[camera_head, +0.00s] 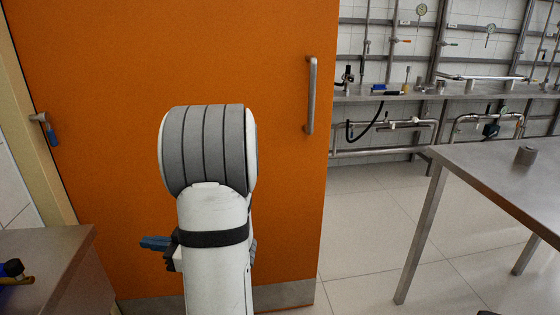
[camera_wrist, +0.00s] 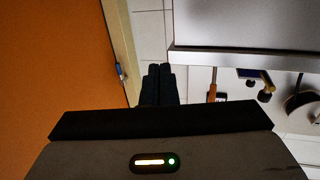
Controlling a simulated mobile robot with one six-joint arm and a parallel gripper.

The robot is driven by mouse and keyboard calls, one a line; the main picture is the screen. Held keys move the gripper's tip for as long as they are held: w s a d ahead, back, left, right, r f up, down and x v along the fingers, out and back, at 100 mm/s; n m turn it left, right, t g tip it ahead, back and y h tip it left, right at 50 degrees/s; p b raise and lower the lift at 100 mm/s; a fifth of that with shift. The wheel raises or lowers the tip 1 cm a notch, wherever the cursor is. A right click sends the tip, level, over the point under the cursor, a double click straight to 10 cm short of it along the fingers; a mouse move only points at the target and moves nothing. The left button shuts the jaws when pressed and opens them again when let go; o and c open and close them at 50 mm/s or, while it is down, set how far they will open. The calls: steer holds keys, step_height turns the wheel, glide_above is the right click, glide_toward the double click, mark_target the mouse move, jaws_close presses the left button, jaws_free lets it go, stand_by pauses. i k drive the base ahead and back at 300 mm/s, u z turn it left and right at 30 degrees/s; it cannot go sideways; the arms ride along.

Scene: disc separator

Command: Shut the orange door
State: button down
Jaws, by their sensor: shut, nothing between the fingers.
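The orange door (camera_head: 280,190) fills the left and middle of the head view. It has a vertical metal bar handle (camera_head: 311,95) near its right edge. The room shows past that edge, so the door stands open. In the wrist view the orange door (camera_wrist: 50,60) fills the left side. A beige frame (camera_head: 38,110) runs along its left side, with a metal fitting with a blue end (camera_head: 48,130). My gripper (camera_wrist: 159,70) is shut and empty, its dark fingers together and pointing past the frame. My arm hides the lower middle of the door.
A grey counter (camera_head: 45,245) is at the lower left. Pipes and gauges line the back wall. Tiled floor (camera_head: 370,220) between door and table is clear.

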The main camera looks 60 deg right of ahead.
mark_target(107, 75)
steer(key=i, duration=0.55)
steer(key=z, duration=2.45)
steer(key=i, duration=0.5)
steer(key=z, duration=0.05)
